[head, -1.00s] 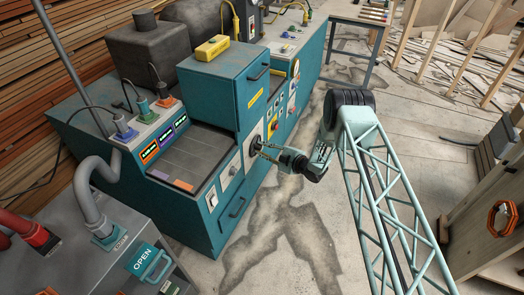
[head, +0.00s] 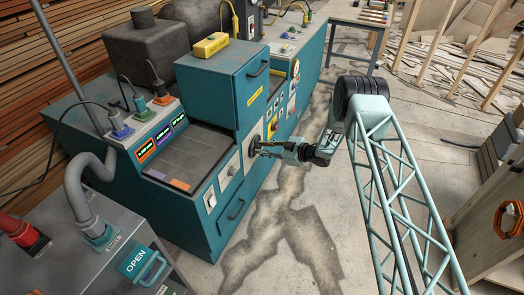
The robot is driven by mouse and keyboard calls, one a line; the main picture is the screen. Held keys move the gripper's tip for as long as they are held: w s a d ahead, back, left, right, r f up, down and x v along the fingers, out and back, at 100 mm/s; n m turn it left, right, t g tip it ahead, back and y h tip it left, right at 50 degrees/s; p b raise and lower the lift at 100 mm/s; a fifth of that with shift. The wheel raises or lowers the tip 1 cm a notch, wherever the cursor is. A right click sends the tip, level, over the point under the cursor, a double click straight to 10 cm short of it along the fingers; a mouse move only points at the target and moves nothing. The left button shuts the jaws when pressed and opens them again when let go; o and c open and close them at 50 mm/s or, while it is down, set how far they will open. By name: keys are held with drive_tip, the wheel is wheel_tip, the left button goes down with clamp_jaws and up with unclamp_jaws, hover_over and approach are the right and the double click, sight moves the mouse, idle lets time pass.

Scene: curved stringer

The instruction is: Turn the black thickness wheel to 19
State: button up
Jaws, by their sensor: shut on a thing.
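The black thickness wheel (head: 254,146) is on a pale panel on the front of the teal machine (head: 215,242). My gripper (head: 262,148) reaches it from the right, its fingers at the wheel and shut on it. The fingers and gripper body hide part of the wheel. Three small lit displays, orange (head: 147,151), purple (head: 166,138) and green (head: 180,123), sit on top of the machine at the left. Their digits are too small to read, and I cannot tell the wheel's setting.
A teal drawer box (head: 225,85) with a yellow block (head: 210,46) on it stands above the wheel. More switches and a gauge (head: 295,70) are farther along the front. A grey unit with an OPEN handle (head: 140,262) is at lower left.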

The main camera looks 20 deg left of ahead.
drive_tip(key=shift+w+m+g+b, duration=0.15)
drive_tip(key=shift+m+g+b, duration=0.45)
drive_tip(key=shift+m+b, duration=0.2)
drive_tip(key=shift+w+m+g+b, duration=0.15)
drive_tip(key=shift+m+g+b, duration=0.5)
drive_tip(key=shift+m, duration=0.25)
drive_tip(key=shift+w+f+m+g+y+b, duration=0.15)
drive_tip(key=shift+m+g+b, duration=0.35)
drive_tip(key=shift+m+b, duration=0.3)
drive_tip(key=shift+m+g+y+b, duration=0.1)
drive_tip(key=shift+m+g+b, duration=0.45)
drive_tip(key=shift+b, duration=0.35)
drive_tip(key=shift+w+f+m+g+y+b, duration=0.15)
drive_tip(key=shift+m+g+b, duration=0.25)
drive_tip(key=shift+m+b, duration=0.4)
drive_tip(key=shift+m+g+b, duration=0.4)
drive_tip(key=shift+m+b, duration=0.3)
drive_tip(key=shift+m, duration=0.05)
drive_tip(key=shift+w+m+g+y, duration=0.1)
drive_tip(key=shift+m+g+y, duration=0.45)
drive_tip(key=shift+m, duration=0.45)
drive_tip(key=o, duration=0.9)
drive_tip(key=shift+d, duration=0.1)
